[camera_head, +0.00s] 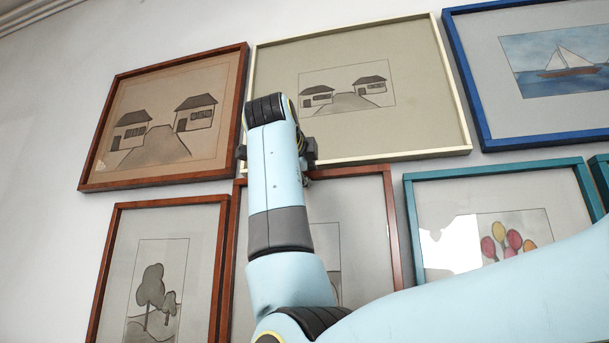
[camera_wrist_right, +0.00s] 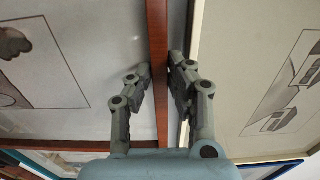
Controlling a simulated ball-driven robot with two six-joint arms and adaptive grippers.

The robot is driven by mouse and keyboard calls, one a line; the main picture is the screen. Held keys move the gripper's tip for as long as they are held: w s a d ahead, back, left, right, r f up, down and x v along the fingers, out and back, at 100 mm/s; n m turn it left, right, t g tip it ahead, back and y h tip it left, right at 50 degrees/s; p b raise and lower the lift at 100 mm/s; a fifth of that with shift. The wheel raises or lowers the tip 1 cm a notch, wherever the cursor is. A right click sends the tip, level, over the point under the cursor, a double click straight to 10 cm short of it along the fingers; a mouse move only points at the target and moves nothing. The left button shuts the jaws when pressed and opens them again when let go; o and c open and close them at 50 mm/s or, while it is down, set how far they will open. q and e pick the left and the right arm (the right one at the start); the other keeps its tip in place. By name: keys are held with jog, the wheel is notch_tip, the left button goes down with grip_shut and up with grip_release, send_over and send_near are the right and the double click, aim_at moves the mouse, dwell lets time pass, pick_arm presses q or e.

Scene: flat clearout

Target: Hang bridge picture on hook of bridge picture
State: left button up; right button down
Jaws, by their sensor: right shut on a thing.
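A picture in a red-brown frame (camera_head: 388,215) is in the lower middle of the head view, just below a cream-framed picture. My right arm covers much of it, and only a sliver of its drawing shows, so I cannot confirm the bridge motif. My right gripper (camera_head: 278,162) is at its top edge, mostly hidden behind my own forearm. In the right wrist view my right gripper (camera_wrist_right: 160,78) has its fingers on both sides of the brown frame bar (camera_wrist_right: 158,30) and is shut on it. No hook shows; I cannot tell whether the picture hangs. My left gripper is out of view.
The cream-framed house picture (camera_head: 425,153) is close above the gripper. A brown-framed house picture (camera_head: 213,175) is upper left, a tree picture (camera_head: 218,245) lower left, a blue-framed boat picture (camera_head: 477,100) upper right, a teal-framed balloon picture (camera_head: 410,200) right. Bare wall is at far left.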

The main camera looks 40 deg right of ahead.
jog(key=shift+d+r, duration=0.1)
jog(key=shift+r, duration=0.1)
dwell(0.6)
jog(key=shift+x, duration=1.25)
dwell(0.4)
jog(key=shift+f, duration=0.2)
jog(key=shift+f+b, duration=0.85)
jog(key=shift+f, duration=0.05)
jog(key=shift+w, duration=0.1)
